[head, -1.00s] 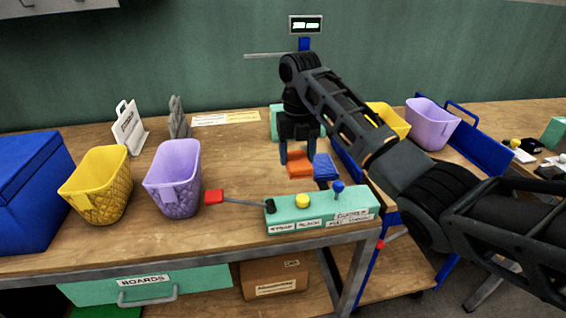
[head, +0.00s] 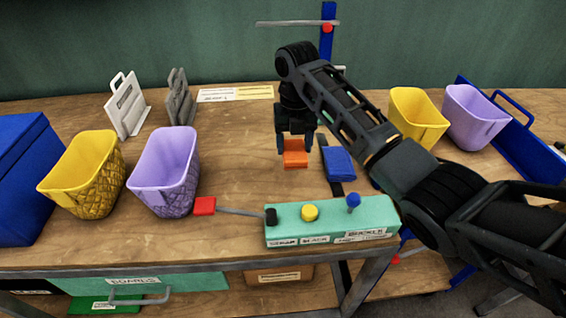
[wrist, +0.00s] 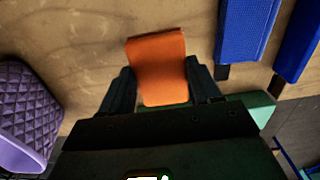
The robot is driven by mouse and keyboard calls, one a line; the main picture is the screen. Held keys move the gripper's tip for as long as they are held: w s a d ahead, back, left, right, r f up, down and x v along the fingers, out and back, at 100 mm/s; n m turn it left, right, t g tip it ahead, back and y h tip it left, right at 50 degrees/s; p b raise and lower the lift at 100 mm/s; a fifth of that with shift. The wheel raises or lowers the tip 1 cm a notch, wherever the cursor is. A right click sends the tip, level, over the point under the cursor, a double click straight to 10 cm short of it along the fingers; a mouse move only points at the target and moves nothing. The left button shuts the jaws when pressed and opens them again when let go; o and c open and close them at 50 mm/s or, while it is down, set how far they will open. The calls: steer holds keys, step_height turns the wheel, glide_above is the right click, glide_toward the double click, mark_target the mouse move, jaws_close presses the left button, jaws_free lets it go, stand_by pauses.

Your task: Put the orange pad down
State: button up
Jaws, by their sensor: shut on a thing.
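The orange pad (head: 295,155) is held in my gripper (head: 295,146), just above or at the wooden bench top; I cannot tell whether it touches the wood. In the wrist view, the pad (wrist: 160,62) shows between the two dark fingers of my gripper (wrist: 162,86), reaching out past their tips. My gripper is shut on it and points down. A blue pad (head: 339,163) lies to the right of the orange pad, apart from it; it also shows in the wrist view (wrist: 246,28).
A teal control box (head: 332,222) with several knobs stands in front, its red-ended lever (head: 204,206) reaching left. A purple basket (head: 165,172) and a yellow basket (head: 84,175) stand at left. Two more baskets stand at right. Bare wood (head: 237,140) lies left of my gripper.

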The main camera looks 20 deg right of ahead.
steer(key=a, duration=0.1)
steer(key=a+f, duration=0.2)
steer(key=shift+s+a, duration=0.15)
steer(key=shift+s, duration=0.15)
steer(key=shift+a+f, duration=0.1)
steer(key=shift+f, duration=0.05)
steer(key=shift+f+p, duration=0.45)
steer(key=shift+f, duration=1.45)
steer(key=shift+f, duration=0.15)
steer(key=o, duration=1.1)
step_height(320, 180, up, 12)
steer(key=shift+r+b, duration=0.2)
steer(key=shift+b, duration=0.45)
steer(key=shift+s+f, duration=0.1)
